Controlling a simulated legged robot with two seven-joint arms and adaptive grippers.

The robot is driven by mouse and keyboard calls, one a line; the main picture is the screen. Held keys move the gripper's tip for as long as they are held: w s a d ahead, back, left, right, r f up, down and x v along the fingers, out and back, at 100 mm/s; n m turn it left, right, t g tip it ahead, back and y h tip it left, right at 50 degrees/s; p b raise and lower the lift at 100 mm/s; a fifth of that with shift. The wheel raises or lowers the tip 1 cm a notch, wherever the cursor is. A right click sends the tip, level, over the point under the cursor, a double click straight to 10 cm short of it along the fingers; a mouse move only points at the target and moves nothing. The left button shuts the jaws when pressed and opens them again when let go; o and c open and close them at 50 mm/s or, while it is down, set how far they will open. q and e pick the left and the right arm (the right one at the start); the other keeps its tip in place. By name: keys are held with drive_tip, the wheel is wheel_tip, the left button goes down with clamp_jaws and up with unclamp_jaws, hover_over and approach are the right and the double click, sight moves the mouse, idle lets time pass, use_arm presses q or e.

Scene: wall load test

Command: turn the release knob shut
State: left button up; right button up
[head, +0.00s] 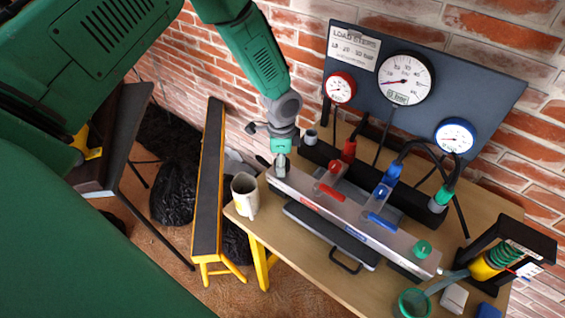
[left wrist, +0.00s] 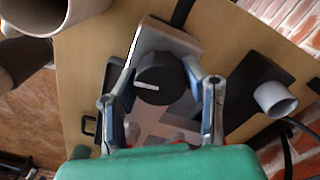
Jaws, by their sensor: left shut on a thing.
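The release knob (left wrist: 158,84) is round and black with a white pointer line, seen in the left wrist view on the end of a silver manifold block (left wrist: 165,38). The manifold (head: 340,214) also shows in the head view, lying along the bench. My left gripper (head: 281,163) reaches down at its left end and hides the knob there. In the left wrist view the fingers of my left gripper (left wrist: 162,80) stand on either side of the knob and are shut on it. The pointer line lies nearly level in that view. My right gripper is not in view.
A red-handled valve (head: 331,189) and a blue-handled valve (head: 380,219) sit along the manifold, with a green knob (head: 423,248) at its right end. A mug (head: 244,196) stands close left of the gripper. A gauge panel (head: 455,92) stands behind; hoses run below it.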

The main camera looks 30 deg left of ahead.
use_arm(q)
drive_tip(key=shift+w+r+m, duration=0.1)
drive_tip(key=shift+m, duration=0.6)
drive_tip(key=shift+a, duration=0.1)
drive_tip(key=o, duration=0.9)
drive_tip(key=shift+o, duration=1.3)
drive_tip(key=shift+r, duration=0.15)
wheel_tip(320, 180, up, 12)
drive_tip(key=shift+w+f, duration=0.15)
drive_tip(key=shift+f, duration=0.1)
drive_tip(key=shift+a, duration=0.1)
